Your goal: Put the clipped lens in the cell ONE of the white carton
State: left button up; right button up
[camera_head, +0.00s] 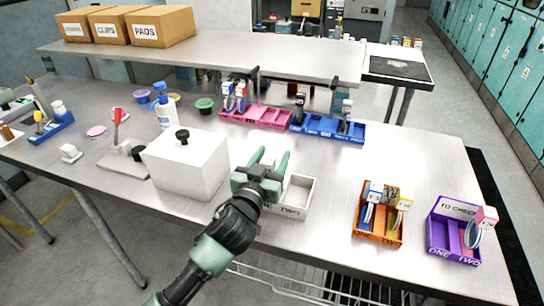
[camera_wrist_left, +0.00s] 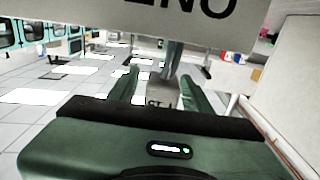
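The white carton (camera_head: 292,211) stands near the front edge of the table in the head view, with TWO on its front; the cell above that word looks empty. My left gripper (camera_head: 270,158) is over the carton's left part and hides cell ONE. In the left wrist view, the carton wall (camera_wrist_left: 110,22) with upside-down ONE fills the top, close to the fingers (camera_wrist_left: 163,90). My right gripper is not in view.
A white lidded box (camera_head: 186,168) stands just left of the gripper. An orange tray (camera_head: 378,222) and a purple tray (camera_head: 454,237) with ringed pieces stand right. Pink (camera_head: 256,118) and blue trays (camera_head: 328,130) stand behind. The table between carton and orange tray is clear.

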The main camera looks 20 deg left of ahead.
pick_arm(q)
jog(key=shift+r, duration=0.3)
jog(key=s+b, duration=0.1)
jog(key=s, duration=1.1)
jog(key=shift+a+b, duration=0.25)
jog(key=shift+b, duration=0.1)
jog(key=shift+f, duration=0.15)
